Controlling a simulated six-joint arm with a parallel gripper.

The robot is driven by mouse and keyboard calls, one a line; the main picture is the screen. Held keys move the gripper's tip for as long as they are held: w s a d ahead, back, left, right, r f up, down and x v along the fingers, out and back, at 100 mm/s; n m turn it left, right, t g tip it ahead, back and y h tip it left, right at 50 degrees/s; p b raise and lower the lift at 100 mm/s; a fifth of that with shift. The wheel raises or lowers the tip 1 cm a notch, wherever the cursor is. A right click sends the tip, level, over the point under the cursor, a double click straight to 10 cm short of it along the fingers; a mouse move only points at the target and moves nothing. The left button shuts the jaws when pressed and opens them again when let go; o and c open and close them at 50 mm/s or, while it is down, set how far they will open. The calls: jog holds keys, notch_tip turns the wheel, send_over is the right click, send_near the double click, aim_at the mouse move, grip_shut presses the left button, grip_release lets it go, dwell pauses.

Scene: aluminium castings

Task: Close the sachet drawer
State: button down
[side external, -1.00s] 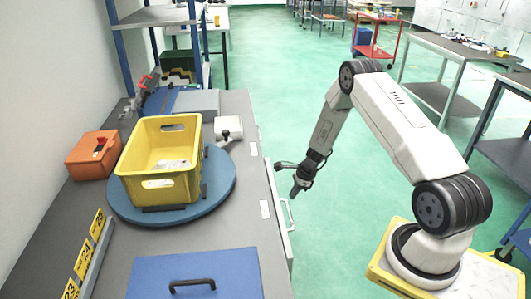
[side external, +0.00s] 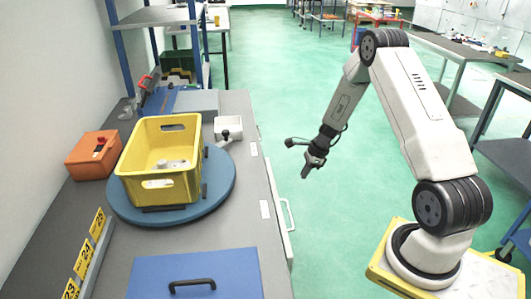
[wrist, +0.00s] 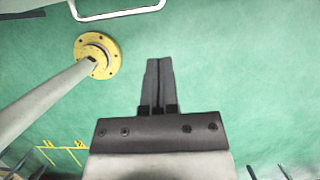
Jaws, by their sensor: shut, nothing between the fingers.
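A drawer front (side external: 278,212) with a pale bar handle (side external: 288,214) is on the right side of the grey bench in the side view. It looks close to the bench side, but I cannot tell whether it is fully flush. Whether it is the sachet drawer is not marked legibly. My gripper (side external: 306,175) is above the green floor, to the right of the drawer and apart from the handle. In the wrist view my gripper (wrist: 158,62) has its fingers together with nothing between them. A white handle bar (wrist: 118,14) shows at the top of that view, apart from the fingers.
A yellow crate (side external: 187,185) with whitish items inside stands on a blue round turntable (side external: 222,185) on the bench. An orange box (side external: 84,162) and a blue lidded panel with a black handle (side external: 235,268) are also there.

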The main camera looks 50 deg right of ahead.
jog(key=shift+f, duration=0.1)
jog(key=s+a+f+t+y, duration=0.3)
jog(key=s+a, duration=0.1)
jog(key=shift+a, duration=0.2)
jog(key=shift+s+f, duration=0.1)
jog(key=shift+a+f, duration=0.1)
jog(key=x, duration=0.9)
jog(key=shift+w+a+f, duration=0.2)
jog(key=shift+w+a, duration=0.05)
jog(key=shift+w, duration=0.05)
dwell(0.5)
jog(key=shift+w+a, duration=1.75)
